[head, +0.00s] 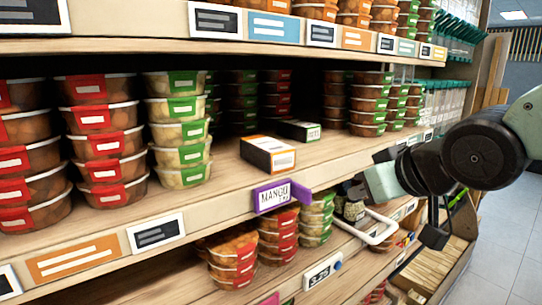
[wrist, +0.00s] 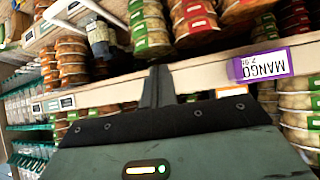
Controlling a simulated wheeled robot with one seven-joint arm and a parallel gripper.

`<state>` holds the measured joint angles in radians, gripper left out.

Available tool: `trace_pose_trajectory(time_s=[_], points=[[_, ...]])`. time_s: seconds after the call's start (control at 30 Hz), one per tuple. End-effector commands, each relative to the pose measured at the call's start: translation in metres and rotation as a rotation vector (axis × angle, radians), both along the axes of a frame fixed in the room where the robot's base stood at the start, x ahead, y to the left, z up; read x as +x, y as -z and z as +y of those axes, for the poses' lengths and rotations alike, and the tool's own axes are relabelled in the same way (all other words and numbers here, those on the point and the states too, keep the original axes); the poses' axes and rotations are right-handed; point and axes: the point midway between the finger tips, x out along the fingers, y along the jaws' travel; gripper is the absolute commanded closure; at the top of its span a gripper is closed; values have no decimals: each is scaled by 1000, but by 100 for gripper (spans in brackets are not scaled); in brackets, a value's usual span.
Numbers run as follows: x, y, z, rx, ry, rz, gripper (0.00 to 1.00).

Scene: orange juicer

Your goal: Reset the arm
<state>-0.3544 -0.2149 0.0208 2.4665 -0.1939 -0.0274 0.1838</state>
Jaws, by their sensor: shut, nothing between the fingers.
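My arm (head: 485,150) reaches in from the right in the head view, in front of the shelves. My gripper (head: 352,189) is beside the shelf front, to the right of the purple MANGO sign (head: 283,196). In the wrist view my gripper (wrist: 158,72) has its dark fingers together, with nothing between them. The purple sign also shows in the wrist view (wrist: 264,64), turned over, to the right of the fingers. The fingers overlap the shelf edge in that view; I cannot tell whether they touch it.
Stacked tubs with red labels (head: 105,140) and green labels (head: 180,128) fill the middle shelf (head: 225,205). Two small boxes (head: 268,154) lie there. A white curved handle (head: 382,228) sticks out below my gripper. Open floor (head: 500,250) lies at the right.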

Motion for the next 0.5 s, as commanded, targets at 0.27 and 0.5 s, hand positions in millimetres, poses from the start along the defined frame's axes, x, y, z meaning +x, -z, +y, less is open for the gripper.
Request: trace_pose_trajectory(time_s=[0.27, 0.5], points=[[-19, 88, -87, -102, 211, 331, 100], [-48, 129, -128, -124, 313, 534, 100]])
